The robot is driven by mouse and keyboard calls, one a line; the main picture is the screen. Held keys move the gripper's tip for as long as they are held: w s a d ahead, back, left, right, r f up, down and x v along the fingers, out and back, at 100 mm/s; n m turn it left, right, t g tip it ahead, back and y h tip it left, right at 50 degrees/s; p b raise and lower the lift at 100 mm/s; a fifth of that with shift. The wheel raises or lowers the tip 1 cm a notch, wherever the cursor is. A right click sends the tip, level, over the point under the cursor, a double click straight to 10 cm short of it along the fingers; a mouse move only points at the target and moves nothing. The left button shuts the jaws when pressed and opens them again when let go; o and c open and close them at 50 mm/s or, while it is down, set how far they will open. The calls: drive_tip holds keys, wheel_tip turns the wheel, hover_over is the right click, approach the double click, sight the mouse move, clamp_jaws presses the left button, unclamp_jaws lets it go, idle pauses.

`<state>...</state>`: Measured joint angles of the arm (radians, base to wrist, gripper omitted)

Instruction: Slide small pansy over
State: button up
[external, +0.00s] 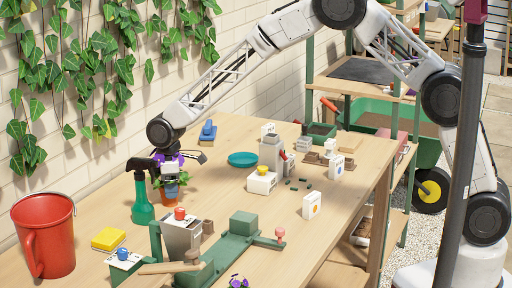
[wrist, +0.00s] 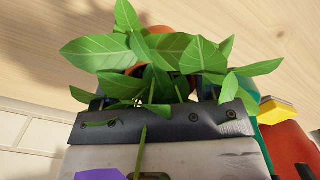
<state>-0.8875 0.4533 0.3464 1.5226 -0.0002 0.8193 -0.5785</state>
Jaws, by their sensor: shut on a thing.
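The small pansy (external: 171,193) is a leafy plant in an orange pot, with purple petals by my gripper in the external view. My gripper (external: 169,178) is shut on it, pointing down at the left part of the bench. In the wrist view green leaves (wrist: 150,55) cover most of the orange pot, and a purple petal (wrist: 100,174) shows at the lower edge. Leaves hide the fingertips and their exact contact. I cannot tell whether the pot touches the bench. Another purple flower (external: 238,282) shows at the bottom edge of the external view.
A green spray bottle (external: 142,203) stands close left of the pot. A grey box with a red knob (external: 182,238) and a green bench fixture (external: 228,250) stand in front. A yellow block (external: 109,239) and red jug (external: 45,235) are left. Bare wood lies right of the pot, near a teal dish (external: 243,159).

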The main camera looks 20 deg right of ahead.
drive_tip(key=o, duration=1.1)
drive_tip(key=shift+r, duration=3.9)
drive_tip(key=shift+d, duration=0.1)
